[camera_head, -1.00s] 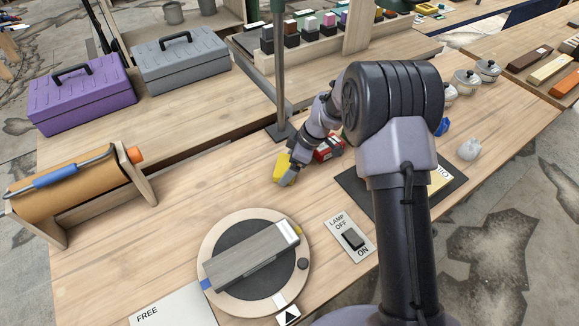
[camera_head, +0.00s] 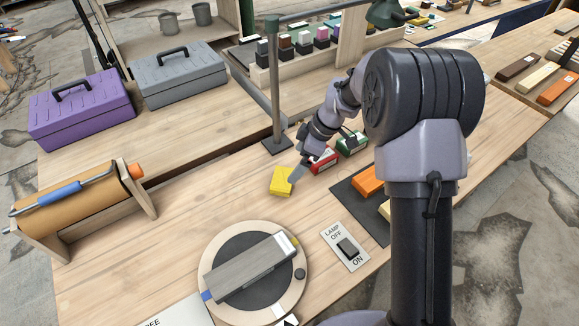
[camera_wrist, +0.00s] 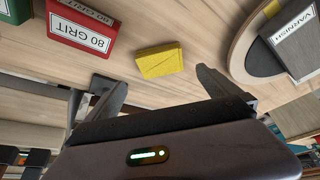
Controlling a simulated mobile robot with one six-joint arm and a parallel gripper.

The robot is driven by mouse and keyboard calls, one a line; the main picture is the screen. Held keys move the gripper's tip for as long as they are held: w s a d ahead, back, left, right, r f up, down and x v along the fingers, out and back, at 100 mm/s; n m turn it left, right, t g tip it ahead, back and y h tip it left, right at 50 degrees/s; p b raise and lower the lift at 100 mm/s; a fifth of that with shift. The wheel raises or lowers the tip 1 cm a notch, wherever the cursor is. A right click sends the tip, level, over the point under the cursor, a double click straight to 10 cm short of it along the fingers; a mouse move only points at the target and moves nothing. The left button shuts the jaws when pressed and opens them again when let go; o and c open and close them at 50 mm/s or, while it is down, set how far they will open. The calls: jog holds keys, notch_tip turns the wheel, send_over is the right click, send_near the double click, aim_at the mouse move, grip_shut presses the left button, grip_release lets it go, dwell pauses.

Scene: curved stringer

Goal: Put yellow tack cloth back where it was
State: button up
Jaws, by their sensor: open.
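My gripper (camera_head: 297,172) is just right of the cloth in the head view. In the wrist view my gripper (camera_wrist: 158,86) has its two fingers wide apart with nothing between them.
A red 80 GRIT box (camera_wrist: 80,28) and a green box (camera_head: 352,144) stand close to my gripper. A post (camera_head: 275,100) rises behind the cloth. A turntable (camera_head: 216,246) holds a grey VARNISH block (camera_head: 250,268). Bare bench lies in front of the cloth.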

jog(key=s+d+r+m+t+h, duration=0.1)
jog(key=s+d+r+m, duration=0.1)
jog(key=s+r+m, duration=0.5)
jog(key=s+d+r+m+t, duration=0.15)
jog(key=s+r, duration=0.35)
jog(key=r, duration=0.7)
jog(key=s+d+r+m+t, duration=0.1)
jog(key=s+d+m, duration=0.1)
jog(key=s+m, duration=0.4)
jog(key=s+d+r+m+t+h, duration=0.1)
jog(key=s+m, duration=0.4)
jog(key=s, duration=0.7)
jog(key=shift+s+d+r+m+h, duration=0.15)
jog(key=shift+d+r+m+h, duration=0.2)
jog(key=shift+d, duration=0.35)
jog(key=shift+t, duration=0.25)
